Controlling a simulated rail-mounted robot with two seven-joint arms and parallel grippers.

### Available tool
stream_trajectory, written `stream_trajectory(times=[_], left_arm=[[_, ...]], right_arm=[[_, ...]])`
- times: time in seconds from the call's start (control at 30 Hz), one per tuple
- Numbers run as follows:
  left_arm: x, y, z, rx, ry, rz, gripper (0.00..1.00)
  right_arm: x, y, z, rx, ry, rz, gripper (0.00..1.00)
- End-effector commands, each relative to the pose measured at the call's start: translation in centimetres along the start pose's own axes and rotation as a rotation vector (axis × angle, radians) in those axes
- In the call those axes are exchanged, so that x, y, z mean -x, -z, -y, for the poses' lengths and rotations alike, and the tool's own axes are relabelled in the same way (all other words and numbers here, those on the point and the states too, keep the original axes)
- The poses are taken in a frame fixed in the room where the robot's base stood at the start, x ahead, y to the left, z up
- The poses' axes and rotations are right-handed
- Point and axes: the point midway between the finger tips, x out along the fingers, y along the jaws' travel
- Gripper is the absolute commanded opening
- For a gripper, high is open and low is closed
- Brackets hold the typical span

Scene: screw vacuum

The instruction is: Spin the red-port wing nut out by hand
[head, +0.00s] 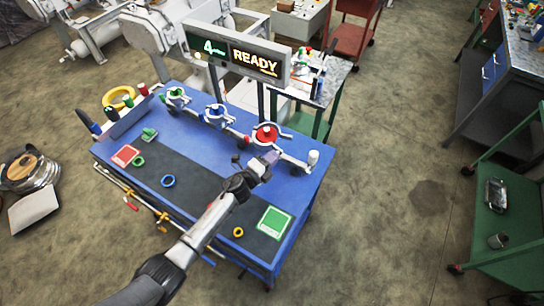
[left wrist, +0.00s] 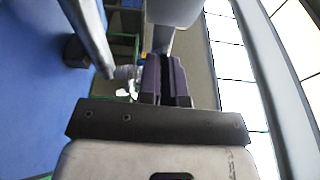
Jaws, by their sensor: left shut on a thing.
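The red port (head: 266,134) is a red disc inside a metal clamp ring, the rightmost of three ports on the blue bench. My left gripper (head: 270,158) reaches up from the lower left to just in front of this clamp. Its purple fingers also show in the left wrist view (left wrist: 165,79), close together beside a pale rounded metal part. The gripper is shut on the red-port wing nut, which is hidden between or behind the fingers. How far the nut is threaded cannot be seen. My right gripper is not in view.
The blue bench (head: 185,108) carries a green port (head: 176,96), a blue port (head: 215,114), a blue ring (head: 168,181), a red card (head: 125,155) and a green card (head: 273,221). A sign (head: 238,55) reading READY stands behind. A white-topped post (head: 313,158) is close right.

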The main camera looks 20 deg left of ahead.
Motion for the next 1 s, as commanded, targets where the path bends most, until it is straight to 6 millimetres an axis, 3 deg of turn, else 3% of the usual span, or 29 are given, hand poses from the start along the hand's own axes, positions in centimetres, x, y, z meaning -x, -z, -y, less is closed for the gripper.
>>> stream_trajectory(times=[0.4,0.87,0.9,1.0], left_arm=[[0.02,0.03,-0.11,0.127,-0.002,0.0,0.0],[0.03,0.03,-0.16,0.136,-0.003,0.0,0.0],[0.04,0.03,-0.16,0.136,-0.003,0.0,0.08],[0.03,0.03,-0.15,0.136,-0.003,0.0,0.17]], right_arm=[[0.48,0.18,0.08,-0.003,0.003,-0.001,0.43],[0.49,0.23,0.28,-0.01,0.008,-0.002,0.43],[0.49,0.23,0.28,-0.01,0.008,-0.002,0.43],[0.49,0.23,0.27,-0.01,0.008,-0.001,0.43]])
